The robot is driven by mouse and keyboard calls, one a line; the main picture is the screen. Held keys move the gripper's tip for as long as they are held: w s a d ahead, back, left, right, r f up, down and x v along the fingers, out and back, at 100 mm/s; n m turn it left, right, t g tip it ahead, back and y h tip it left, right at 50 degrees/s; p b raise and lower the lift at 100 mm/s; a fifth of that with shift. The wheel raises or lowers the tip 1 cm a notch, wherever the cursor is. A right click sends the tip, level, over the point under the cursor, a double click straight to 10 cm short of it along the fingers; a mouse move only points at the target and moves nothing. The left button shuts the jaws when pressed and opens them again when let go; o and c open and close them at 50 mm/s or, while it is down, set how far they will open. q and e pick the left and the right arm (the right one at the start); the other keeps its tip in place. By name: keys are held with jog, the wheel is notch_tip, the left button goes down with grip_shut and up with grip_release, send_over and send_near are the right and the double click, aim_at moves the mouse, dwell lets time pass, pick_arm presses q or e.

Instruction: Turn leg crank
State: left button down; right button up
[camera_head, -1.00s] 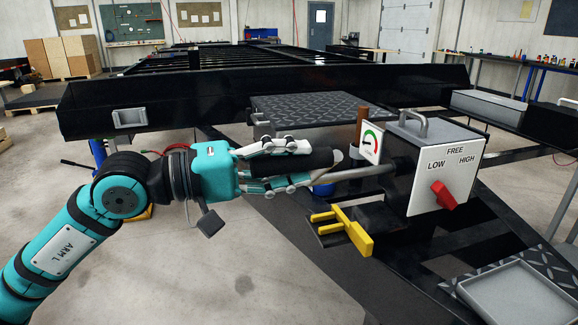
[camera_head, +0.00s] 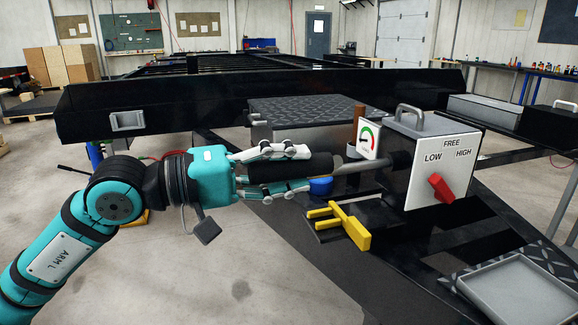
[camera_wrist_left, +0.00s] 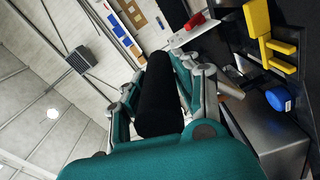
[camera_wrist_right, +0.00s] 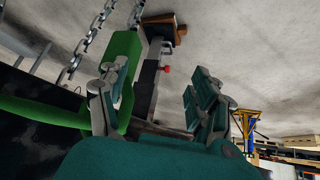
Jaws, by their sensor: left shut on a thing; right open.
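The leg crank's black grip (camera_head: 318,164) is held in my left gripper (camera_head: 285,168), whose fingers are closed around it. The same black grip fills the middle of the left wrist view (camera_wrist_left: 160,95). Its grey metal arm (camera_head: 362,167) runs right to the grey gear box (camera_head: 440,160). The box face reads LOW, FREE and HIGH, and its red selector (camera_head: 440,188) points up-left, toward LOW.
A yellow handle (camera_head: 345,222) sits below the crank, with a blue cap (camera_head: 320,186) just behind. The black trailer frame (camera_head: 250,105) crosses the back. A grey tray (camera_head: 520,290) lies at lower right. Chains (camera_wrist_right: 90,40) hang in the right wrist view. Bare floor lies at lower left.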

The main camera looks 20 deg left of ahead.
pick_arm(q)
jog(key=shift+d+f, duration=0.1)
jog(key=shift+f, duration=0.05)
jog(key=c, duration=1)
grip_release()
jog(key=shift+d, duration=0.1)
jog(key=shift+a, duration=0.2)
jog(key=shift+v, duration=6)
